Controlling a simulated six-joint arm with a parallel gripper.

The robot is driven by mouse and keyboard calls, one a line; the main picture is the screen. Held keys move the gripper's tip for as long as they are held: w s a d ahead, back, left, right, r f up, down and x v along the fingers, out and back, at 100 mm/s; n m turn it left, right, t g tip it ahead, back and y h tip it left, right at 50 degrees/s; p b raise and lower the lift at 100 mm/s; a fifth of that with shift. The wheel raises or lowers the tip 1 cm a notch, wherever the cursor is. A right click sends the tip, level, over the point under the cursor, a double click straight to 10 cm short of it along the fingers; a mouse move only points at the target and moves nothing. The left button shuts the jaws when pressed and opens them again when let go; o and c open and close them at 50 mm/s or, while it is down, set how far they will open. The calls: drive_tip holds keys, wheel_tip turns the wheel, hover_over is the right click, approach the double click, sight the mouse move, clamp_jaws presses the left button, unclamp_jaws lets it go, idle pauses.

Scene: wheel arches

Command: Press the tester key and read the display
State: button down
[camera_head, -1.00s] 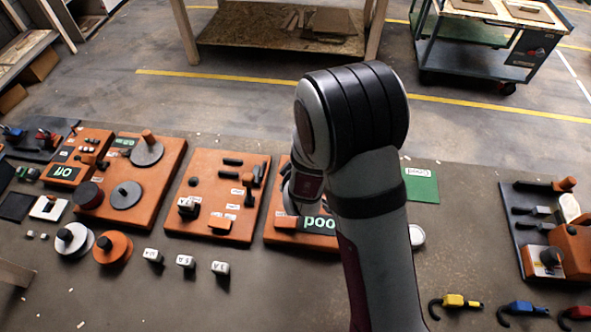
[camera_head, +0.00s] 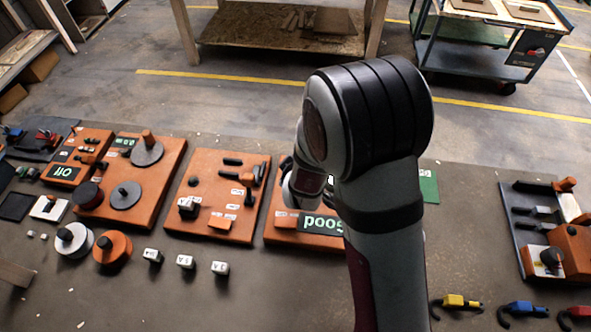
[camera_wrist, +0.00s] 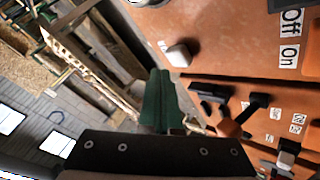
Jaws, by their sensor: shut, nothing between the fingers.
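The orange tester board (camera_head: 285,236) lies mid-bench, largely hidden behind my arm in the head view. Its dark display (camera_head: 320,224) shows green letters, upside down in this view, that seem to read "Good"; my arm covers the display's right end. The tester key cannot be made out for certain. In the wrist view my gripper (camera_wrist: 160,72) has its green fingers together, with nothing between them. A small white block or button (camera_wrist: 180,53) on an orange surface is just beyond the fingertips; contact is not clear. In the head view the fingers are hidden.
Another orange board (camera_head: 215,215) with handles and labels lies left of the tester. A further display (camera_head: 63,172) reads "Off", upside down. A green sheet (camera_head: 429,186) lies right of my arm. Hooked tools (camera_head: 522,308) lie at front right.

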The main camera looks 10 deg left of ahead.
drive_tip(key=shift+r, duration=2.25)
drive_tip(key=shift+s+d+r, duration=0.1)
drive_tip(key=s+d+r+m+g, duration=0.3)
drive_tip(key=s+d+m, duration=0.1)
drive_tip(key=s, duration=0.5)
drive_tip(key=s+d+r+m+g, duration=0.3)
drive_tip(key=s+m, duration=0.4)
drive_tip(key=s, duration=0.3)
drive_tip(key=s+d+r+m+g, duration=0.3)
drive_tip(key=s+d+m, duration=0.3)
drive_tip(key=s, duration=0.4)
drive_tip(key=shift+r, duration=0.3)
